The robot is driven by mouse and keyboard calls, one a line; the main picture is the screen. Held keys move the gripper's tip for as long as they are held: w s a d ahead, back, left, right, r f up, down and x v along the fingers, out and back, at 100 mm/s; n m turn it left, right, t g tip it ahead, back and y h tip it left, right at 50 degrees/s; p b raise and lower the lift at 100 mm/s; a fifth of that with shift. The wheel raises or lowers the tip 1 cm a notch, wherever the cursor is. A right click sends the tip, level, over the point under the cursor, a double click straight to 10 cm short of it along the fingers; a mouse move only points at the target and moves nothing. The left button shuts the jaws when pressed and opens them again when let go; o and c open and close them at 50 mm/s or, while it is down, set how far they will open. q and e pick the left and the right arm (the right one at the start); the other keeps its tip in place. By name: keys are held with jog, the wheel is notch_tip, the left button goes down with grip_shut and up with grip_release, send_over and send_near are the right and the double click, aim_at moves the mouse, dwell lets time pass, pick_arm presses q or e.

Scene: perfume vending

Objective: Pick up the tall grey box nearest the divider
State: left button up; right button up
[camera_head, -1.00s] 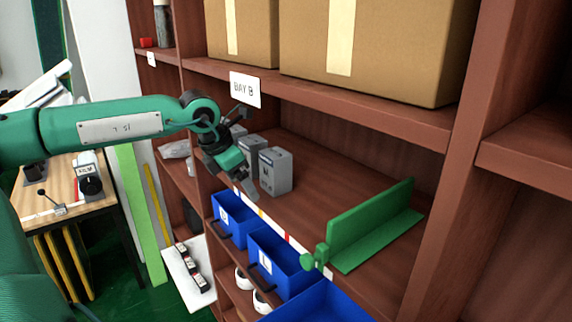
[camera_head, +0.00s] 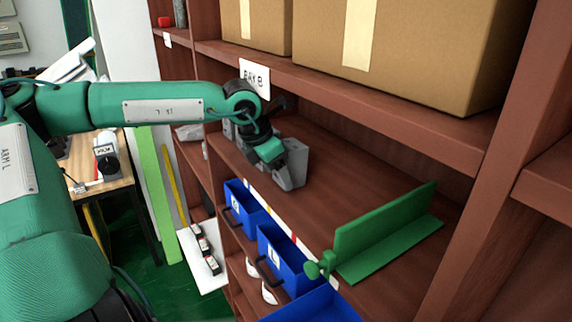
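The tall grey box (camera_head: 299,155) nearest the green divider (camera_head: 385,230) stands on the shelf under the BAY B label. My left gripper (camera_head: 289,176) is right in front of this box, low down, and covers much of its front. I cannot tell whether its fingers touch the box or have closed on it. Another grey box (camera_head: 229,130) stands farther left, mostly hidden behind my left arm. My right gripper is not in view.
Large cardboard boxes (camera_head: 425,50) fill the shelf above, and its front edge overhangs this shelf. Blue bins (camera_head: 287,257) sit below the shelf edge. The shelf surface (camera_head: 350,185) between the grey box and the divider is clear.

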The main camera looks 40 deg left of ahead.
pick_arm(q)
jog(key=shift+w+d+f, duration=0.1)
jog(key=shift+w, duration=0.2)
jog(key=c, duration=0.3)
jog(key=shift+w, duration=0.1)
jog(key=c, duration=0.4)
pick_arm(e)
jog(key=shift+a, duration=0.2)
pick_arm(q)
jog(key=shift+r, duration=0.35)
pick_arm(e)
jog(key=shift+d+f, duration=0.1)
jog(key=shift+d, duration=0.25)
